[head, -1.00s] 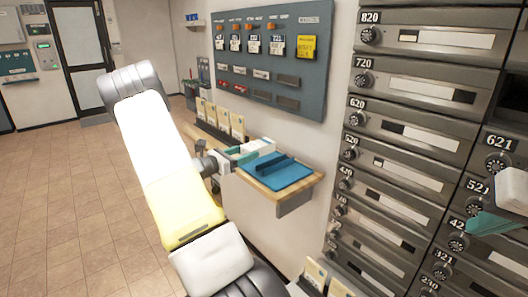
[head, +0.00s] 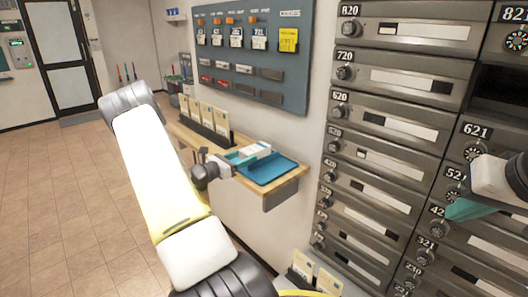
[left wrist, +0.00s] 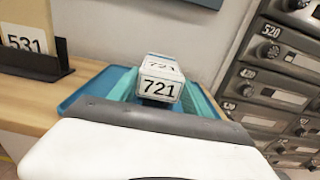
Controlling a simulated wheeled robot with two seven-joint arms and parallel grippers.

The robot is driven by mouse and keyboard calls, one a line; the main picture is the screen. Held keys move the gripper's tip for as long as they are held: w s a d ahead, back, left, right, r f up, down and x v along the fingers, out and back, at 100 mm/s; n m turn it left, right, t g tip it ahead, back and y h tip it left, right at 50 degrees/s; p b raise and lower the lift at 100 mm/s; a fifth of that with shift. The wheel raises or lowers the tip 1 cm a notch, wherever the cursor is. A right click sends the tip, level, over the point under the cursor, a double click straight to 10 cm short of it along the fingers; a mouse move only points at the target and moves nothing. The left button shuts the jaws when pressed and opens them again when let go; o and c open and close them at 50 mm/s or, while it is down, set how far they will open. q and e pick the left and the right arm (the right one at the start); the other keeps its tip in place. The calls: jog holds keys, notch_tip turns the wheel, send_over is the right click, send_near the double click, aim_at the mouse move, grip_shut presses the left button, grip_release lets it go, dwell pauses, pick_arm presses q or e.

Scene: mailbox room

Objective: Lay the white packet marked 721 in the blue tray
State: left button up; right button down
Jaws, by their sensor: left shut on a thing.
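The white packet marked 721 (left wrist: 159,87) is between the teal fingers of my left gripper (left wrist: 160,92) in the left wrist view. In the head view the packet (head: 254,150) and my left gripper (head: 244,157) are over the left part of the blue tray (head: 280,170). The tray also shows in the left wrist view (left wrist: 88,92). I cannot tell whether the packet touches its floor. My right gripper (head: 470,209) is at the right edge of the head view, in front of the mailboxes, with one teal finger showing. Its opening is hidden.
The tray rests on a wooden shelf (head: 225,175). A dark rack (head: 205,130) with several cards stands left of it. A blue-grey panel (head: 250,60) hangs on the wall above. Grey mailboxes (head: 390,120) fill the right side. The floor at left is clear.

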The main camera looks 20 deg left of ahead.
pick_arm(q)
jog(key=o, duration=1.4)
jog(key=shift+s, duration=0.1)
jog(key=shift+v, duration=5.9)
jog(key=shift+f, duration=0.1)
